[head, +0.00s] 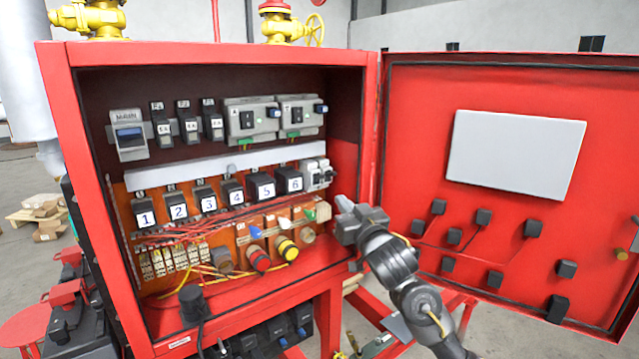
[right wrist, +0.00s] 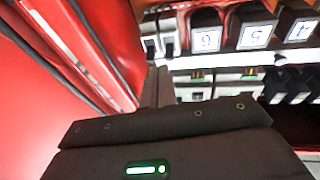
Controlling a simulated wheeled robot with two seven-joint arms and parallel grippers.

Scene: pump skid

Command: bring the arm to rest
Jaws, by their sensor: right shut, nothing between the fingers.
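My right arm (head: 393,262) reaches up from the lower right in the head view. Its gripper (head: 342,205) is at the right side of the open red cabinet's mouth, near the cabinet's right edge. In the right wrist view the gripper's fingers (right wrist: 156,88) are together with nothing between them. They point toward the relay rows, and I see no contact with them. My left gripper is not in either view.
The red cabinet (head: 215,52) holds numbered relays (head: 205,198), breakers (head: 128,133) and red and yellow knobs (head: 259,258). Its door (head: 420,110) stands open on the right, with a white panel (head: 515,152) and several black blocks. Yellow valves (head: 290,28) stand behind.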

